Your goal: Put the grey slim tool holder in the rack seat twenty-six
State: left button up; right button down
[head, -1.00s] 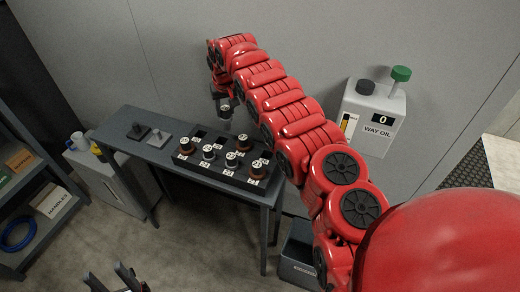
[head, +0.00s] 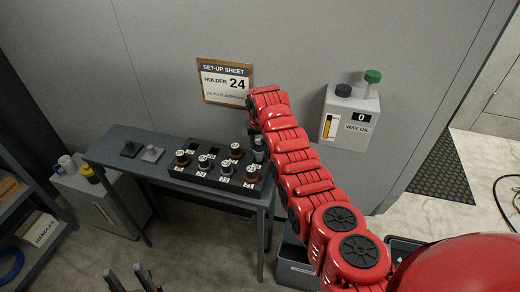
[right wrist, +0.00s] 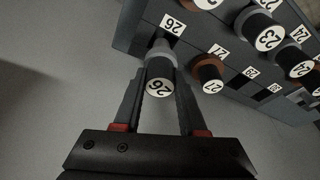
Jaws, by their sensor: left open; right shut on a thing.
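The grey slim tool holder (right wrist: 160,77), with 26 on its black top, is between the fingers of my right gripper (right wrist: 160,112), which is shut on it. In the head view the holder (head: 259,155) is at the back right corner of the dark rack (head: 212,184). In the right wrist view its grey lower end overlaps the rack next to the label 26 (right wrist: 173,25). I cannot tell whether it is in the seat or just above it. My left gripper (head: 132,281) is open and empty at the bottom edge of the head view.
Several numbered holders stand in the rack, including a brown one (right wrist: 208,72) close to my right gripper. Two small dark and grey pieces (head: 151,154) lie on the left of the table (head: 120,140). A set-up sheet reading holder 24 (head: 226,82) hangs behind.

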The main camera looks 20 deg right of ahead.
aim_at(258, 152)
jog(key=shift+a+f+p, duration=0.1)
jog(key=shift+f+p, duration=0.35)
jog(key=shift+f, duration=1.5)
jog(key=shift+f, duration=0.1)
jog(key=shift+c, duration=2.3)
grip_release()
jog(key=shift+s, duration=0.1)
